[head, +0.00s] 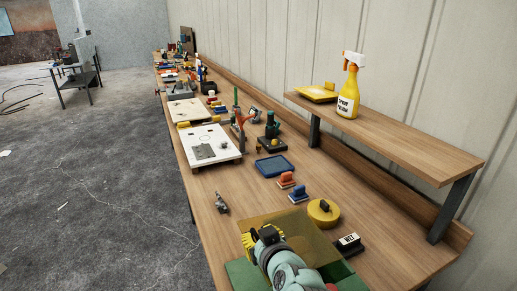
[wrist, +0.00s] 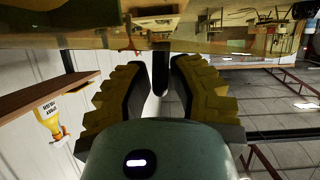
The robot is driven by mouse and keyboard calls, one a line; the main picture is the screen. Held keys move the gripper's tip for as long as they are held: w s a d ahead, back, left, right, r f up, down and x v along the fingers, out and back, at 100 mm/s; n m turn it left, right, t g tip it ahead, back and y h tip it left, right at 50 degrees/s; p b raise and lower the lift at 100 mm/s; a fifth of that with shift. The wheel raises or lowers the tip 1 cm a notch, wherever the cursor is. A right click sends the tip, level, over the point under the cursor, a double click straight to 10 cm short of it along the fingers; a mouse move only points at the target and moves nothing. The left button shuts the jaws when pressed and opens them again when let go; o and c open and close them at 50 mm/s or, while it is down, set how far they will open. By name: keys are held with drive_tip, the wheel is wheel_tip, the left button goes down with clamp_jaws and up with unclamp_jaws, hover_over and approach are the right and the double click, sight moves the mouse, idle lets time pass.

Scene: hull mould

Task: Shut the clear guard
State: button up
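The clear guard (head: 293,229) is an amber-tinted see-through panel at the bottom of the head view. It stands over a green box-like base (head: 346,276) and looks raised; its exact angle is hard to tell. My gripper (head: 262,234), with yellow fingers, is at the panel's left part, and my arm hides much of the base. In the wrist view my gripper (wrist: 160,75) is open, with a gap between its dark pads. A dark rounded bar (wrist: 161,68) shows between the fingers, apart from both pads; I cannot tell whether it belongs to the guard.
A round yellow tin (head: 323,212) and a black block marked WET (head: 348,243) stand close right of the guard. Stamp-like tools (head: 298,194), a blue tray (head: 274,166) and a small metal tool (head: 222,203) lie farther back. A shelf (head: 400,136) holds a yellow spray bottle (head: 348,95).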

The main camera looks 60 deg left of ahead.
drive_tip(key=shift+o, duration=1.4)
drive_tip(key=shift+s+d, duration=0.1)
drive_tip(key=shift+d, duration=0.05)
drive_tip(key=v, duration=1.1)
drive_tip(key=shift+d, duration=0.35)
drive_tip(key=shift+r, duration=0.15)
